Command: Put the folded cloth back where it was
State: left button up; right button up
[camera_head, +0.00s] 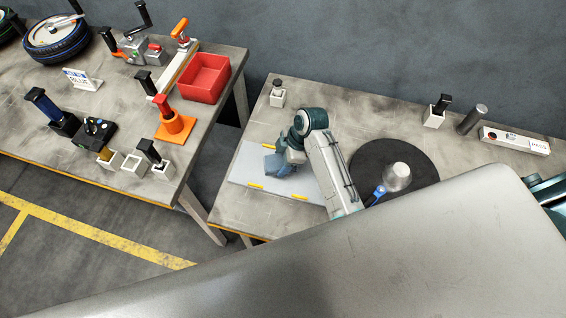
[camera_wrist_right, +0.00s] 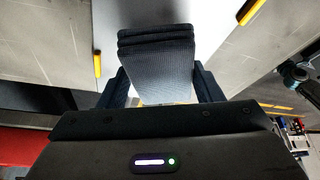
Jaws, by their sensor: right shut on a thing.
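The folded cloth (camera_wrist_right: 157,65) is a dark grey, layered, ribbed bundle in the right wrist view. My right gripper (camera_wrist_right: 160,88) is shut on it, with one dark finger on each side. In the head view my right gripper (camera_head: 280,165) is over the pale board (camera_head: 250,178) with yellow marks on the right-hand table. The blue-grey shape at its tip is too small to tell cloth from fingers. I cannot tell whether the cloth touches the board. My left gripper is out of view.
A round black mat (camera_head: 415,165) with a metal cylinder (camera_head: 397,177) and a blue-handled tool lies right of my arm. A small white holder (camera_head: 277,97) stands behind the board. The left table bears a red bin (camera_head: 206,78) and several tools. A gap separates the tables.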

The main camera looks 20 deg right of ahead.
notch_tip(320, 180, down, 2)
jog(key=shift+s+f+p, duration=0.15)
jog(key=shift+f+p, duration=0.05)
jog(key=shift+p, duration=0.35)
jog(key=shift+d+f, duration=0.1)
jog(key=shift+f, duration=0.35)
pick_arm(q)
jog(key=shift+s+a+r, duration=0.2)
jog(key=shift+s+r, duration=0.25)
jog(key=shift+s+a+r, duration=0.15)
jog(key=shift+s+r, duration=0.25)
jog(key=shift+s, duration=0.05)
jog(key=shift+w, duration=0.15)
pick_arm(e)
jog(key=shift+f, duration=0.1)
jog(key=o, duration=1.1)
pick_arm(q)
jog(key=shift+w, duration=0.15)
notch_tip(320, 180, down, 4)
jog(key=b, duration=0.4)
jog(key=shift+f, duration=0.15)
pick_arm(e)
jog(key=v, duration=1.2)
